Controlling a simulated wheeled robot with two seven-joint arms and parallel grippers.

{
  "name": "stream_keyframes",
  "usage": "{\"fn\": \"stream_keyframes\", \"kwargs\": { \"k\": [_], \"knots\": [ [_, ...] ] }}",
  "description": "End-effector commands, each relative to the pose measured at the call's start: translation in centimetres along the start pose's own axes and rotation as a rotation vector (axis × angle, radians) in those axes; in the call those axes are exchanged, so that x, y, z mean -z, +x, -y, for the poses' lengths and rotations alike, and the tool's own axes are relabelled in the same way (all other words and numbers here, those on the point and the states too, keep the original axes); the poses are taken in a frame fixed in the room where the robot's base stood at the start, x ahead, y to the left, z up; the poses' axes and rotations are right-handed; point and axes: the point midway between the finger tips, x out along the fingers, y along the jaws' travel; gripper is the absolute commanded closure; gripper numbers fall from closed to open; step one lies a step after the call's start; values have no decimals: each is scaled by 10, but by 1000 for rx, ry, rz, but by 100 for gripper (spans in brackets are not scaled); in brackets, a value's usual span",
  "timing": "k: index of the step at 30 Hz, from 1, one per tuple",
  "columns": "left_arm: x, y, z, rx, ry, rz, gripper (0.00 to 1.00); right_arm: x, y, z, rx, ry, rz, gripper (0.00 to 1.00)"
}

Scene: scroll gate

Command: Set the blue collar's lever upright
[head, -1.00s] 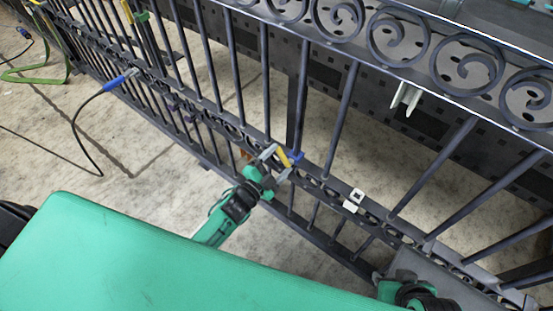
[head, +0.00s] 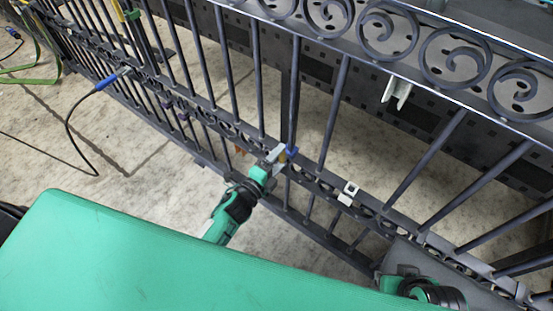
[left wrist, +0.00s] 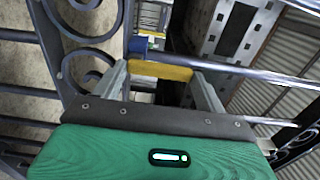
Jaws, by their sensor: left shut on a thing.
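The blue collar (head: 292,152) sits on an upright bar of the dark gate, at the scrolled middle rail. It also shows in the left wrist view (left wrist: 138,45). Its yellow lever (left wrist: 160,70) spans the space between my left gripper's fingers in the left wrist view. In the head view only a small piece of the lever (head: 282,157) shows beside the collar, so its tilt is hard to tell. My left gripper (head: 277,155) is at the collar and shut on the lever. At the lower right a piece of my right arm shows, but not its fingertips.
A white bracket (head: 348,193) sits on the middle rail to the right, and another pale bracket (head: 396,92) hangs below the upper scroll rail. Gate bars surround the collar closely.

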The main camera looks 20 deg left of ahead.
Motion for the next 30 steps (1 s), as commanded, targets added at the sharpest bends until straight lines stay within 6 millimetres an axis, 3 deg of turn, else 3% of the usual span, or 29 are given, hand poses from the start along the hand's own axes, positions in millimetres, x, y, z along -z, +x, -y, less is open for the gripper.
{"fn": "stream_keyframes", "kwargs": {
  "k": [14,15,18,30],
  "knots": [
    [1,0,-1,-2,17,-1,68,0,1,1,2,-2,-5,64],
    [1,0,-1,-2,17,-1,21,0,1,1,2,-2,-4,64],
    [1,0,-1,-1,16,-1,5,0,1,1,2,-2,-3,64],
    [1,-8,-1,-2,13,0,5,0,0,1,2,-3,0,64]
  ]
}}
